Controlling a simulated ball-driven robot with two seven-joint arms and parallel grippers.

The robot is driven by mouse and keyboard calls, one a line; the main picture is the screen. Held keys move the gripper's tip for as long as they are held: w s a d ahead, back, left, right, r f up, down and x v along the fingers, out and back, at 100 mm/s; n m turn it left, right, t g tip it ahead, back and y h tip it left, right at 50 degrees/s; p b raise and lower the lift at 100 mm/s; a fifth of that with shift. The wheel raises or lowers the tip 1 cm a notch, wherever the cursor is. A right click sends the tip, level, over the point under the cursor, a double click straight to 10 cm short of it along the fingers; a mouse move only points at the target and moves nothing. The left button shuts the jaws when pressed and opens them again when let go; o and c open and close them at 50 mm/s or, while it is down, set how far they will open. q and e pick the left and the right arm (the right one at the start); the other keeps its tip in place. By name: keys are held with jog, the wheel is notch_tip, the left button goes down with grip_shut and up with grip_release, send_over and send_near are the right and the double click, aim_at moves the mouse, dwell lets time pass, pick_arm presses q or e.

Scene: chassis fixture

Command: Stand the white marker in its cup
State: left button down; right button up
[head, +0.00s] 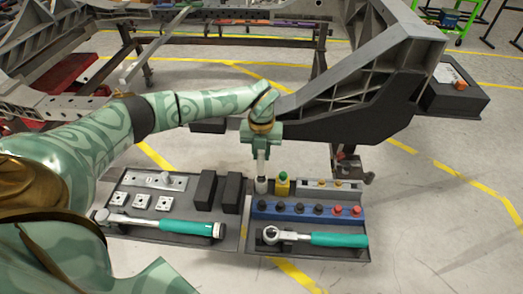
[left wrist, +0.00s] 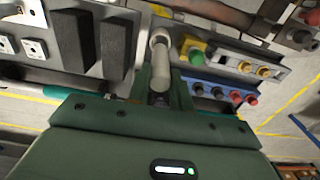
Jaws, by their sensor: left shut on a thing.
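My left gripper (head: 261,163) points down over the back middle of the tool tray. It is shut on the white marker (left wrist: 160,68), a pale cylinder that shows between the fingers in the left wrist view. A whitish cup (head: 261,186) stands directly below the fingertips in the head view, left of the yellow holder. In the left wrist view the marker's far end meets a pale round rim (left wrist: 159,36). I cannot tell how deep the marker sits in it. My right gripper is not in view.
A yellow holder with a green top (head: 282,184) stands close to the right. A blue rack (head: 300,212) holds several dark and red knobs. Two black blocks (head: 218,190) stand to the left. Teal-handled tools lie in front. A large grey chassis frame (head: 350,85) rises behind.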

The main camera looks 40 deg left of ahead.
aim_at(261, 163)
pick_arm(q)
jog(key=shift+f+b, duration=1)
jog(key=shift+f, duration=1.7)
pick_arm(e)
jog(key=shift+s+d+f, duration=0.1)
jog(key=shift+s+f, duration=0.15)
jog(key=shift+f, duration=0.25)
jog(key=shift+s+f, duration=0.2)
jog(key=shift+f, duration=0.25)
pick_arm(q)
jog(key=c, duration=1.2)
grip_release()
jog(key=shift+o, duration=0.2)
jog(key=shift+r, duration=0.15)
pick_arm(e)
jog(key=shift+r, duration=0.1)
pick_arm(q)
notch_tip(261, 163, up, 9)
jog(key=p, duration=0.6)
jog(key=shift+r+p, duration=0.1)
jog(key=shift+p, duration=0.3)
jog(key=shift+f, duration=0.2)
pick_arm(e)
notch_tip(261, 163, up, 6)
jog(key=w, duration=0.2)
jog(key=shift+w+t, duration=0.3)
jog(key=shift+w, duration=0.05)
